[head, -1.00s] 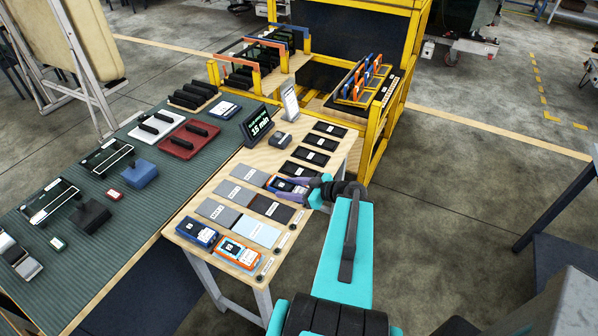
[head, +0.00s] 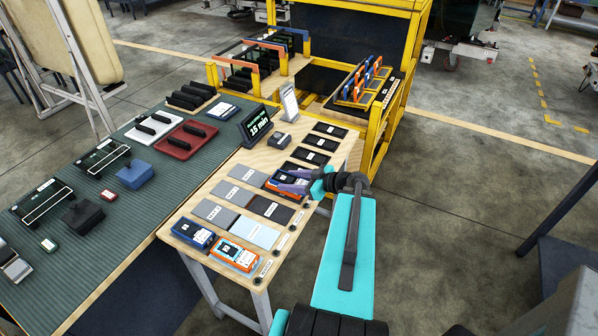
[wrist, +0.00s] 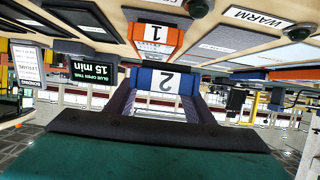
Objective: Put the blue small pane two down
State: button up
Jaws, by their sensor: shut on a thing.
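My gripper (wrist: 165,103) is shut on the blue small pane marked 2 (wrist: 166,81), as the wrist view shows upside down. In the head view my gripper (head: 296,184) holds the blue pane (head: 287,179) at the work table's right side, among the grey and dark pads. An orange small pane marked 1 (wrist: 155,36) is just beyond the held pane in the wrist view. In the head view orange edges show beside and below the blue one. I cannot tell whether the two panes touch.
Another blue pane (head: 194,233) and an orange pane (head: 237,254) lie at the table's near end. Grey pads (head: 225,193) and a pale blue pad (head: 254,232) are bare. A timer sign (head: 257,124) stands behind. A yellow frame (head: 392,95) rises at the far right.

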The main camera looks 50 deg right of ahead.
jog(key=shift+w+d+f+b, duration=0.2)
jog(key=shift+w+d+b, duration=0.25)
jog(key=shift+b, duration=2.6)
jog(key=b, duration=0.8)
jog(key=shift+d, duration=0.25)
jog(key=shift+w+d+r, duration=0.1)
jog(key=shift+w+d, duration=0.1)
jog(key=shift+d, duration=0.15)
jog(key=shift+w+d+f+p, duration=0.15)
jog(key=shift+w+d+p, duration=0.3)
jog(key=shift+w+d, duration=0.7)
jog(key=shift+w+d+f+p, duration=0.2)
jog(key=shift+w+d+p, duration=0.35)
jog(key=shift+d, duration=1.15)
jog(key=shift+w+d+f+p, duration=0.15)
jog(key=shift+w+d+p, duration=0.25)
jog(key=shift+w+d, duration=0.75)
jog(key=shift+s+d, duration=0.3)
jog(key=shift+f, duration=0.15)
jog(key=shift+f+p, duration=0.6)
jog(key=shift+f, duration=1.05)
jog(key=shift+f, duration=0.15)
